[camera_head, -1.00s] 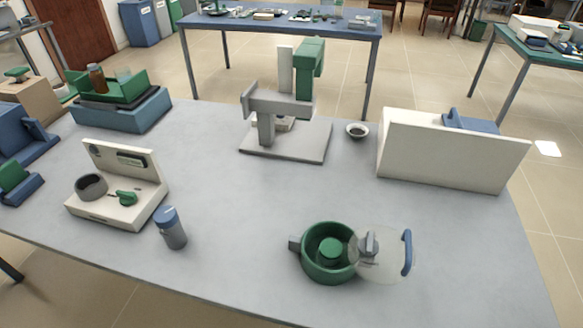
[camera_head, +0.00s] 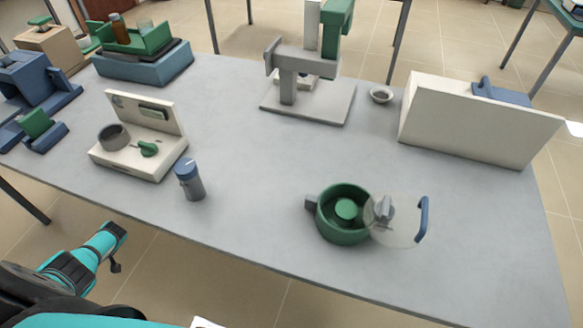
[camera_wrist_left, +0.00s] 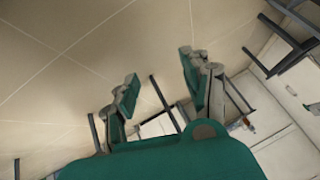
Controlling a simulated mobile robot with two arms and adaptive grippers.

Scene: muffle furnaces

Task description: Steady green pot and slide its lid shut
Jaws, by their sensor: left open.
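The green pot (camera_head: 329,231) stands upright near the front edge of the table, right of centre in the head view. It has a grey-blue side handle on its left and a round green piece inside. Its clear round lid (camera_head: 404,234), with a grey knob and blue handle, sits off to the right, overlapping only the pot's right part. My left gripper (camera_wrist_left: 158,72) is open and empty in the left wrist view, with floor beyond it. My left arm shows at the lower left of the head view, off the table's front edge and far from the pot. My right gripper is not in view.
A blue-capped grey bottle (camera_head: 191,184) and a cream stand (camera_head: 128,167) lie left of the pot. A grey press-like stand (camera_head: 318,106), small bowl (camera_head: 381,94) and cream panel (camera_head: 470,125) stand behind. The table (camera_head: 260,190) is clear around the pot.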

